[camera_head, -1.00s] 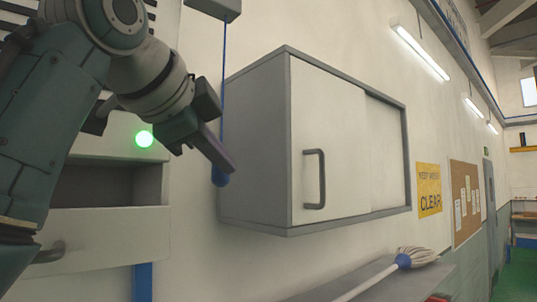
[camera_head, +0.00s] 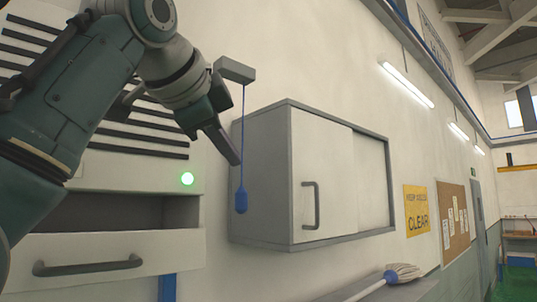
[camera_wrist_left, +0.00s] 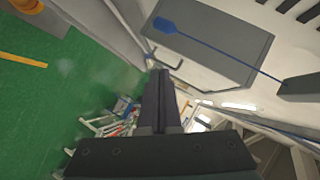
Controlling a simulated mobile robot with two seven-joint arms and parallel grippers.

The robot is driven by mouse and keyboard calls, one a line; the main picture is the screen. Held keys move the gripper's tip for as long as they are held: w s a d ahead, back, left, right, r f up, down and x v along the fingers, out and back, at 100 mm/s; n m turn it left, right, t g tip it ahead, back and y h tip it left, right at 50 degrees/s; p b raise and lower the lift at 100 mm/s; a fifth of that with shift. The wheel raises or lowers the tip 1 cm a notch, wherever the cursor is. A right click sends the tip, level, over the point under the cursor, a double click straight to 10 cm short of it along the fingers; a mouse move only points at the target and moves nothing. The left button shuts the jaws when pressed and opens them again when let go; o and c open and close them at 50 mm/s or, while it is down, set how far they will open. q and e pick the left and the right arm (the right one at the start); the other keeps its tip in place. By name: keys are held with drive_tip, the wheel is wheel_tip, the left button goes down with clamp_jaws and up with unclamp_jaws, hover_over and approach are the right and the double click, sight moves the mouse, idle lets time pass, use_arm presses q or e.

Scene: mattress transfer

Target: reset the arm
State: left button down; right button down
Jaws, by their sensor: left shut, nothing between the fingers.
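My left gripper (camera_head: 234,160) is shut and empty, raised in front of the wall. In the head view its fingertips point down and right, just left of the blue pull cord (camera_head: 241,198) and the grey wall cabinet (camera_head: 262,180). In the left wrist view the closed fingers (camera_wrist_left: 160,78) point up the picture. The cord's handle (camera_wrist_left: 165,25) and the cabinet (camera_wrist_left: 230,45) show beyond them, apart from the fingers. My right gripper is not in view.
A unit with dark slots, a green light (camera_head: 187,179) and a handled drawer (camera_head: 90,266) stands behind my left arm. A mop (camera_head: 402,273) lies on a ledge below the cabinet. A yellow sign (camera_head: 417,210) and a corkboard (camera_head: 453,217) hang further right.

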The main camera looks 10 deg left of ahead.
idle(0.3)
use_arm(q)
drive_tip(key=s+a+f+n+g, duration=0.1)
drive_tip(key=s+f+n+g, duration=0.2)
drive_tip(key=f, duration=1)
drive_tip(key=s+a+f+n+g, duration=0.15)
drive_tip(key=s+f, duration=0.45)
drive_tip(key=f, duration=0.6)
drive_tip(key=s+f+n+g, duration=0.1)
drive_tip(key=s+f+n, duration=0.1)
drive_tip(key=s+f, duration=0.3)
drive_tip(key=s+a+f+n+g+y, duration=0.1)
drive_tip(key=s+f, duration=0.4)
drive_tip(key=s, duration=0.7)
drive_tip(key=s+f+n+g, duration=0.3)
drive_tip(key=s+f+n, duration=0.2)
drive_tip(key=s, duration=0.3)
drive_tip(key=shift+s+a, duration=0.2)
drive_tip(key=shift+a, duration=0.15)
drive_tip(key=shift+f, duration=0.15)
